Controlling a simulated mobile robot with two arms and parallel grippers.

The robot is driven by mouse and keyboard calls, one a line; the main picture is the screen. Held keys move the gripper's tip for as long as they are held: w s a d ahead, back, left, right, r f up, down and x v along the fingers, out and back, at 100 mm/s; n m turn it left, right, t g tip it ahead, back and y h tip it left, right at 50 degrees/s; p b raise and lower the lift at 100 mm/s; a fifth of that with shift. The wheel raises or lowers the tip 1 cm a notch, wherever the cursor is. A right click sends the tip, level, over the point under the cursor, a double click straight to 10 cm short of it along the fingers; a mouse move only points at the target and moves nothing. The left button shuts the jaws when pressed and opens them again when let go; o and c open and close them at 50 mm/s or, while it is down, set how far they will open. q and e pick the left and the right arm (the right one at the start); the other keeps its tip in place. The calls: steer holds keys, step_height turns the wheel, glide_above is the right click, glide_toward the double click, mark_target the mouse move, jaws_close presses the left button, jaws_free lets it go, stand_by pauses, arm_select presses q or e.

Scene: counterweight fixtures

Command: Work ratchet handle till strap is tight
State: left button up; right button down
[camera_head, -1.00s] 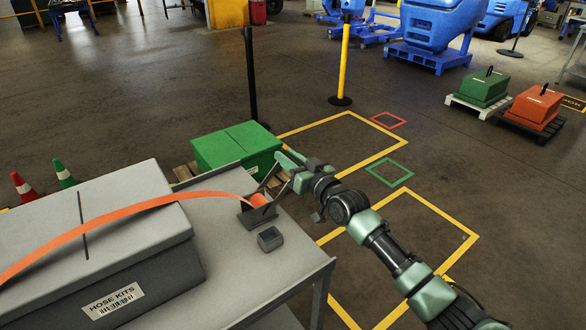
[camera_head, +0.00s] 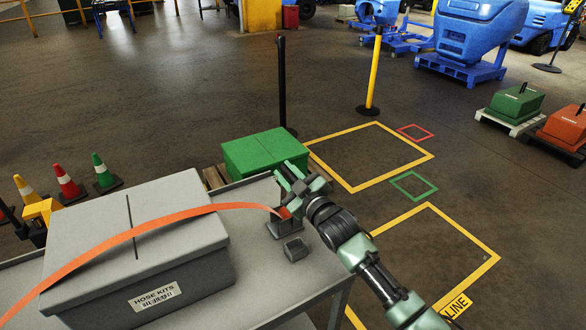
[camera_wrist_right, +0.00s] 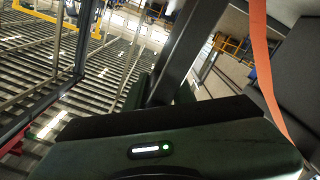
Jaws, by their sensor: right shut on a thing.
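An orange strap (camera_head: 180,215) arches over the grey hose kits case (camera_head: 180,241) and runs to the ratchet (camera_head: 283,226) on the grey table. It bows upward between the case and the ratchet. My right gripper (camera_head: 291,188) is at the ratchet, shut on the ratchet handle; its fingers mostly hide the handle. In the right wrist view a dark bar (camera_wrist_right: 172,55), which looks like the handle, rises from the gripper, and the strap (camera_wrist_right: 264,60) passes to its right. My left gripper is not in view.
A small grey block (camera_head: 295,249) sits on the table (camera_head: 262,285) in front of the ratchet. A green box (camera_head: 262,152) stands behind the table. Cones (camera_head: 68,182) stand at the left. Marked floor on the right is clear.

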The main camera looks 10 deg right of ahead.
steer(key=shift+s+a+f, duration=0.15)
steer(key=shift+a+f, duration=0.1)
stand_by(0.3)
steer(key=c, duration=1.3)
jaws_free()
steer(key=shift+r, duration=0.1)
steer(key=shift+b+v, duration=0.4)
steer(key=shift+v, duration=3.45)
steer(key=shift+d, duration=0.15)
